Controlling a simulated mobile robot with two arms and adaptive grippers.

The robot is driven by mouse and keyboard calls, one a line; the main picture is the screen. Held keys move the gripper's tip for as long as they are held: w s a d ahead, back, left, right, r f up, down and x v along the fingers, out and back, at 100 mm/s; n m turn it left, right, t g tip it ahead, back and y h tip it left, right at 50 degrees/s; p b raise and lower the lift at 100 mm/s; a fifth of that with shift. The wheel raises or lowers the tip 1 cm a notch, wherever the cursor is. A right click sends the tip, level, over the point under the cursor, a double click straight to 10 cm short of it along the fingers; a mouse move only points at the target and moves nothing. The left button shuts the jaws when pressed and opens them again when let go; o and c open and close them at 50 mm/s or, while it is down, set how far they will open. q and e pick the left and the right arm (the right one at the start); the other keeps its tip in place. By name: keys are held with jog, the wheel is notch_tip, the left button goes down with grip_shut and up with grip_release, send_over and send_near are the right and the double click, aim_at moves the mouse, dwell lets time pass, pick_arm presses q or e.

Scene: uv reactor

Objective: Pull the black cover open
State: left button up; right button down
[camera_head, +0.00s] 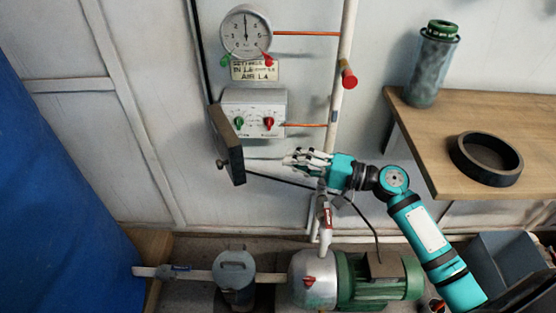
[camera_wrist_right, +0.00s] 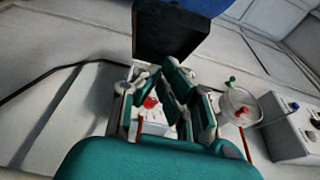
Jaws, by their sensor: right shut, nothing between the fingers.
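The black cover (camera_head: 228,145) stands swung out from the wall at the left side of a white control box (camera_head: 255,99). A small round knob (camera_head: 221,164) sits on its outer left face. The box front shows a green and a red knob, uncovered. My right gripper (camera_head: 288,160) is shut and empty, to the right of the cover and below the box. A gap shows between its fingertips and the cover in the head view. In the right wrist view the black cover (camera_wrist_right: 166,35) lies beyond the fingers (camera_wrist_right: 158,72). My left gripper is not in view.
A round gauge (camera_head: 246,33) hangs above the box. A vertical white pipe (camera_head: 341,85) runs near my right arm. A wooden shelf (camera_head: 433,150) holds a green flask (camera_head: 432,68) and a black ring (camera_head: 486,158). A green motor (camera_head: 385,277) stands below.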

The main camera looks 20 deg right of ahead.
jog(key=w+a, duration=0.5)
jog(key=a, duration=0.5)
jog(key=shift+a+p, duration=0.25)
jog(key=shift+p, duration=0.05)
